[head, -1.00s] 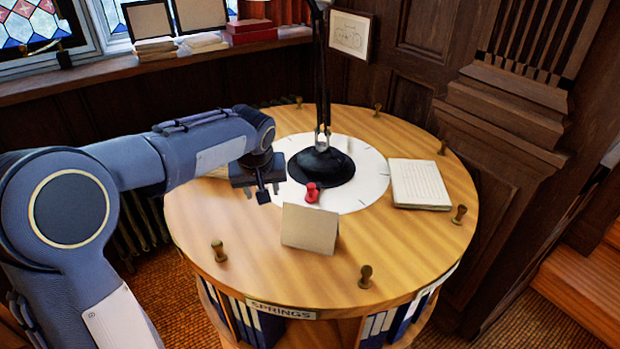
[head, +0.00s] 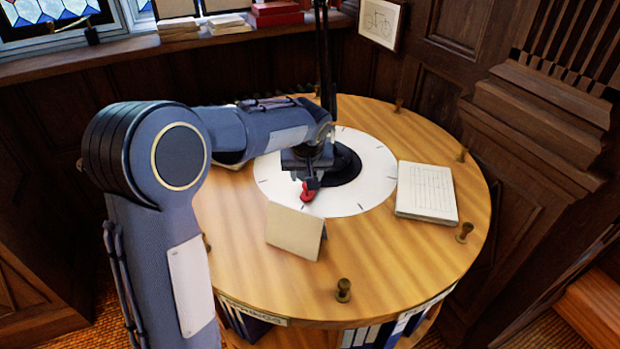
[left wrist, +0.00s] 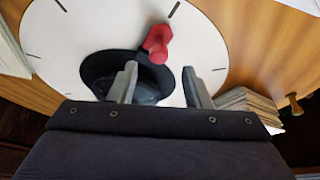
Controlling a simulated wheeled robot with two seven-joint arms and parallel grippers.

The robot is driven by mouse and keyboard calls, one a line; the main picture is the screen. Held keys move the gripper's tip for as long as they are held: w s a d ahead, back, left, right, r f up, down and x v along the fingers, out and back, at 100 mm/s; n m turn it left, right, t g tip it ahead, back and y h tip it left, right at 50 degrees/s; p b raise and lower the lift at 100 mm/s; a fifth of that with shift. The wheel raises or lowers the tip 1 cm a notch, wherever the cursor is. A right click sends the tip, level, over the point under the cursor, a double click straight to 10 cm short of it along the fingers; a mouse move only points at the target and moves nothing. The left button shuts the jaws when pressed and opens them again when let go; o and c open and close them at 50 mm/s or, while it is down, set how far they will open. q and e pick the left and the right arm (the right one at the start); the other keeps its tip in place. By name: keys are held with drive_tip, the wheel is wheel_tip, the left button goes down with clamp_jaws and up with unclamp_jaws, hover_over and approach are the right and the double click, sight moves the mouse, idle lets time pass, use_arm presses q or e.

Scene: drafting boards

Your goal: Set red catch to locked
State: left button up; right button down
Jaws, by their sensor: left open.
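The red catch (head: 308,194) sits on the white disc (head: 375,188) in the middle of the round wooden table, in front of the black lamp base (head: 347,165). In the left wrist view the red catch (left wrist: 157,43) has a round knob and a short arm, beyond the fingertips. My left gripper (head: 311,182) is over the disc, right at the catch in the head view. In the left wrist view its two fingers (left wrist: 160,82) are spread apart with nothing between them; the catch lies ahead of the gap. Whether they touch it I cannot tell. My right gripper is not in view.
A tan folded card (head: 294,230) stands just in front of the catch. A paper stack (head: 427,190) lies to the right. Small brass knobs (head: 343,290) stand around the table rim. The lamp's black post (head: 326,60) rises behind the gripper.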

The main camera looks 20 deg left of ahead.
use_arm(q)
drive_tip(key=shift+p+x, duration=0.3)
drive_tip(key=shift+x, duration=1.9)
